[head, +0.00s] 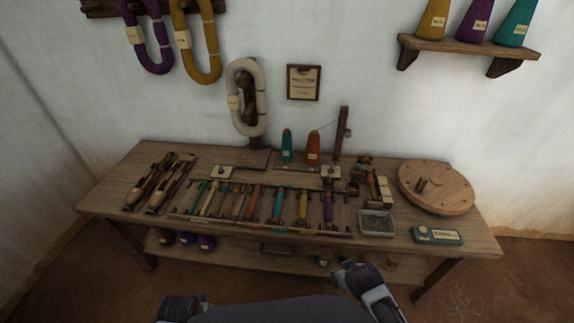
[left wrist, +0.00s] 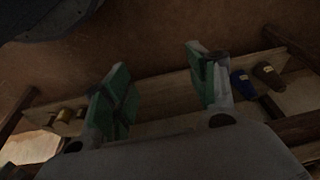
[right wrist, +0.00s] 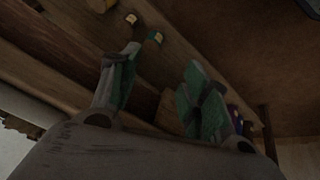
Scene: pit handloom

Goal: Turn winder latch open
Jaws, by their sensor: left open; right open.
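The bobbin winder, a small dark wooden mechanism (head: 365,180), stands on the right half of the bench, left of a large round wooden wheel (head: 445,187). Its latch is too small to make out. My right gripper (head: 345,274) is in front of the bench's front edge, below the tabletop and apart from the winder. In the right wrist view its green-padded fingers (right wrist: 161,82) are spread and empty. My left arm shows at the lower left of the head view. In the left wrist view my left gripper (left wrist: 160,85) is open and empty, facing the lower shelf.
The wooden bench (head: 115,195) holds a rack of several coloured bobbins (head: 277,207), shuttles (head: 160,182), a metal tray (head: 376,223), a teal box (head: 437,236) and two thread cones (head: 312,148). A lower shelf (head: 240,258) runs underneath. Yarn hanks hang on the wall.

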